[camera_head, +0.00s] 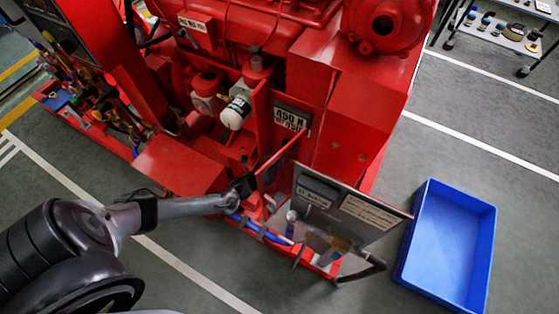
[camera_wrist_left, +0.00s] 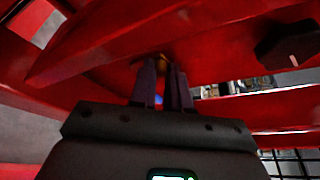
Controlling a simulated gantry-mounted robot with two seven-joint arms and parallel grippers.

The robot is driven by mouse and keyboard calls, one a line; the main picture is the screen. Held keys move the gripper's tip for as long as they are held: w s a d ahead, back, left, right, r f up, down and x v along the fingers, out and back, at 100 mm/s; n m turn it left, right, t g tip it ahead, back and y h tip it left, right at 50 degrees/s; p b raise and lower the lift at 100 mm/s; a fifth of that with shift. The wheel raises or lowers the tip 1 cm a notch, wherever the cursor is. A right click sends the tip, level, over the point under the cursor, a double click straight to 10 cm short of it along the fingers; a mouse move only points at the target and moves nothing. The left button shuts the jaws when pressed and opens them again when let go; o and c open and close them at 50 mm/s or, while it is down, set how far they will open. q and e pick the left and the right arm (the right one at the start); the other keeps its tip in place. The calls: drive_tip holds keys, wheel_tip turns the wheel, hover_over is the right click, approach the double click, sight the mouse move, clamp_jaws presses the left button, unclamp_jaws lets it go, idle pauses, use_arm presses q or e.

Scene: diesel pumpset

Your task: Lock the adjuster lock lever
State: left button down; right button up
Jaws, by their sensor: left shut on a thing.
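My left gripper (camera_head: 250,186) reaches from the left to the lower front of the red pumpset, beside a slanting red bar (camera_head: 281,156). In the left wrist view its two dark fingers (camera_wrist_left: 165,78) are close together under red metalwork. They are shut on a small brass-coloured part (camera_wrist_left: 163,61), mostly hidden by the fingertips. I cannot tell for sure whether this part is the adjuster lock lever, or which way the lever stands. My right gripper is not in view.
A grey panel (camera_head: 318,214) stands just right of my left gripper, with blue hose (camera_head: 262,230) below it. A black knob (camera_wrist_left: 289,46) sits right of the fingers. A blue crate (camera_head: 449,236) is on the floor at right. Open floor lies in front.

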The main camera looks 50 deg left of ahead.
use_arm(q)
drive_tip(key=shift+r+m+g+p, duration=0.3)
drive_tip(key=shift+r+m+p, duration=0.35)
drive_tip(key=shift+p, duration=0.3)
drive_tip(key=shift+f, duration=0.15)
drive_tip(key=c, duration=1.1)
unclamp_jaws()
drive_tip(key=shift+s, duration=0.1)
drive_tip(key=p+v, duration=0.3)
drive_tip(key=v, duration=0.7)
drive_tip(key=shift+s+d, duration=0.15)
drive_tip(key=shift+s, duration=0.15)
